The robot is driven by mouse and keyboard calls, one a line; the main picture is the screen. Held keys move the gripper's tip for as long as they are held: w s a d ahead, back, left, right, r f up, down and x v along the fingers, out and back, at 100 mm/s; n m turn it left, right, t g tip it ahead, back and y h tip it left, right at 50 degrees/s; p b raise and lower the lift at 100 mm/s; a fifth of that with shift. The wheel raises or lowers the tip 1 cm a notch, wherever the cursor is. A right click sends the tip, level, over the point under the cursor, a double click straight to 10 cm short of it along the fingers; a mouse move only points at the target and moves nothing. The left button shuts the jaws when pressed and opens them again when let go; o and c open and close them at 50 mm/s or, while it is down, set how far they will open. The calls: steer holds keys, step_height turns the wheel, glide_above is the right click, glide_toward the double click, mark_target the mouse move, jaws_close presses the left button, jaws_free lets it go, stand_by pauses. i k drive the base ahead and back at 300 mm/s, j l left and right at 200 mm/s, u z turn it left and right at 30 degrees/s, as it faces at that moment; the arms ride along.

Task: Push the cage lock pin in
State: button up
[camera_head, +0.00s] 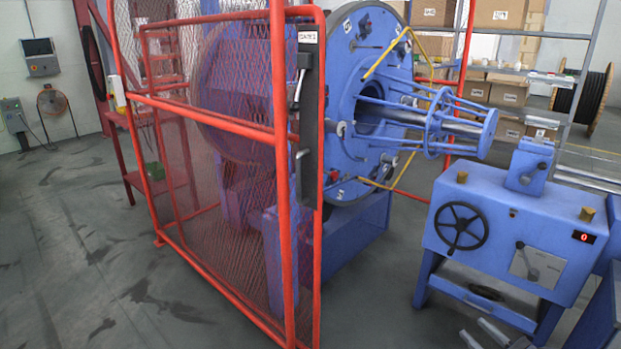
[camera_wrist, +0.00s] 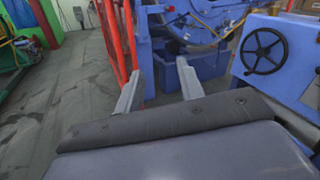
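I cannot pick out the cage lock pin for certain in either view. The large blue cage disc (camera_head: 345,95) stands behind the red mesh guard in the head view, with small fittings around its rim. The guard's gate post carries a dark vertical plate (camera_head: 309,130) with a small label above it, a grey handle (camera_head: 298,85) and a lower lever (camera_head: 300,168). My gripper (camera_wrist: 159,67) is open and empty in the wrist view. Its two grey fingers are wide apart, with the floor and blue machine base beyond them, and they touch nothing visible.
The red mesh guard (camera_head: 215,115) fills the left middle. A blue stand with a black handwheel (camera_head: 460,226) is at the right; the handwheel also shows in the wrist view (camera_wrist: 263,51). Shelving with boxes (camera_head: 503,14) is behind. The grey floor at left (camera_head: 70,240) is clear.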

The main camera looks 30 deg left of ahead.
mark_target(334, 175)
steer(key=i+j+u, duration=0.25)
steer(key=i+u, duration=0.15)
steer(key=i, duration=0.25)
steer(key=i+u, duration=0.4)
steer(key=i, duration=1.2)
